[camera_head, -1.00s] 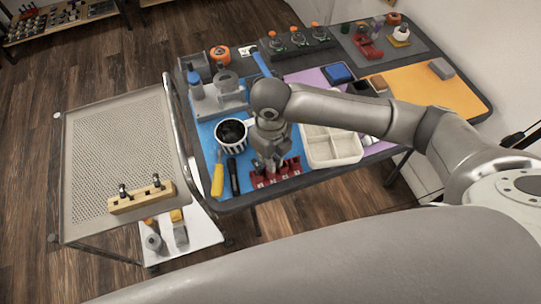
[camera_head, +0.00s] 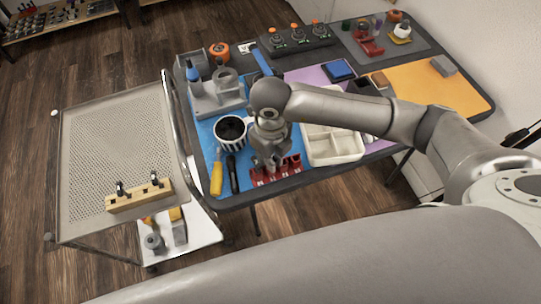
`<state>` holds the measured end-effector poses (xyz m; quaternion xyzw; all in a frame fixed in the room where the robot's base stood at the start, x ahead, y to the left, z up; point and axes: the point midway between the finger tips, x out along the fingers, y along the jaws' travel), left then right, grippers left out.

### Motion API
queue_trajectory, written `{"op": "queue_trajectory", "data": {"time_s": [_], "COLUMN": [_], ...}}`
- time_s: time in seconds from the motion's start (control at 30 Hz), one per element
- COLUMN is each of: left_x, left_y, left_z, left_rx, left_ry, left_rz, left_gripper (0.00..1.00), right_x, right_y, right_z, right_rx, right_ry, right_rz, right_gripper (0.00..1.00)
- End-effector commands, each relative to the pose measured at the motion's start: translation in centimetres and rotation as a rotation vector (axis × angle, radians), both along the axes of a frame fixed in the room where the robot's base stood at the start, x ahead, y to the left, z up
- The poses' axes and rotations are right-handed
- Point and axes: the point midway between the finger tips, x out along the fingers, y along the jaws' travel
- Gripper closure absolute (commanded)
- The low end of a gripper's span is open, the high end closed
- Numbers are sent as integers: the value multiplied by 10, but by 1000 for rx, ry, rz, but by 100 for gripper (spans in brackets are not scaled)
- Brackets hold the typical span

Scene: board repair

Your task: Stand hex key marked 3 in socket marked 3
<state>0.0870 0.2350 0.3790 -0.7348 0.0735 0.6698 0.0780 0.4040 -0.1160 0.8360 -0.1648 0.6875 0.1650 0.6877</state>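My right gripper (camera_head: 270,162) points down over the red block with several sections (camera_head: 262,179) at the front edge of the table, on the blue mat. Its fingertips are at or just above the block and partly hide it. Whether they hold a key is too small to tell. A yellow wooden block (camera_head: 127,203) on the cart has two dark upright pieces (camera_head: 120,188) (camera_head: 155,178) in it. I cannot tell whether they are hex keys. No marking 3 is readable on any piece or socket. My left gripper is not in view.
Left of the red block lie a yellow-handled tool (camera_head: 217,180), a black tool (camera_head: 233,174) and a striped cup (camera_head: 230,132). A white divided tray (camera_head: 333,160) stands close on its right. The cart top (camera_head: 110,140) is mostly clear, with a gap between cart and table.

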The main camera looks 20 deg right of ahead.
Motion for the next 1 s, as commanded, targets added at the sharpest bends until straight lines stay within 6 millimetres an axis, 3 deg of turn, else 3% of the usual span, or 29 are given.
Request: {"op": "queue_trajectory", "data": {"time_s": [0.37, 0.4, 0.6, 0.8, 0.87, 1.0], "left_x": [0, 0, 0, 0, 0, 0], "left_y": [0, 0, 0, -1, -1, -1], "left_z": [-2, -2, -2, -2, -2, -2], "left_rx": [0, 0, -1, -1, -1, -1], "left_ry": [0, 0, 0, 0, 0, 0], "left_rz": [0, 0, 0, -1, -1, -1], "left_gripper": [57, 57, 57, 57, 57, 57], "right_x": [0, 0, 0, 0, 0, 0], "right_y": [0, 0, 0, 0, 0, 0], "right_z": [-1, -1, -2, -2, -2, -2], "right_rx": [0, 0, 0, 0, 0, 1], "right_ry": [0, 0, 0, 0, 0, 0], "right_rz": [0, 0, 0, 0, 0, 1], "right_gripper": [100, 88, 64, 64, 57, 57]}}
